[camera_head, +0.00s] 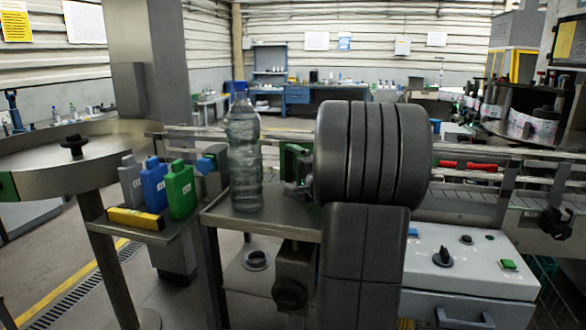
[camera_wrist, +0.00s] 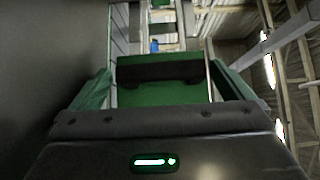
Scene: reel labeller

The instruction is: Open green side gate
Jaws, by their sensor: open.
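The green side gate (camera_head: 290,157) shows in the head view as a small green plate at the conveyor rail, just left of my arm's large dark joint, which hides part of this area. In the wrist view a green block with a dark band (camera_wrist: 160,92), which looks like the gate, lies straight ahead between my fingers. My gripper (camera_wrist: 163,88) is open, one green-padded finger on each side of the block. I cannot tell whether the fingers touch it. In the head view my gripper (camera_head: 302,190) is mostly hidden by my arm.
A clear bottle (camera_head: 244,152) stands upright just left of the gate. Green (camera_head: 180,190), blue (camera_head: 153,186) and grey (camera_head: 131,182) containers stand on a side shelf. A round table (camera_head: 50,150) is at left. A grey control box (camera_head: 470,260) is at lower right.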

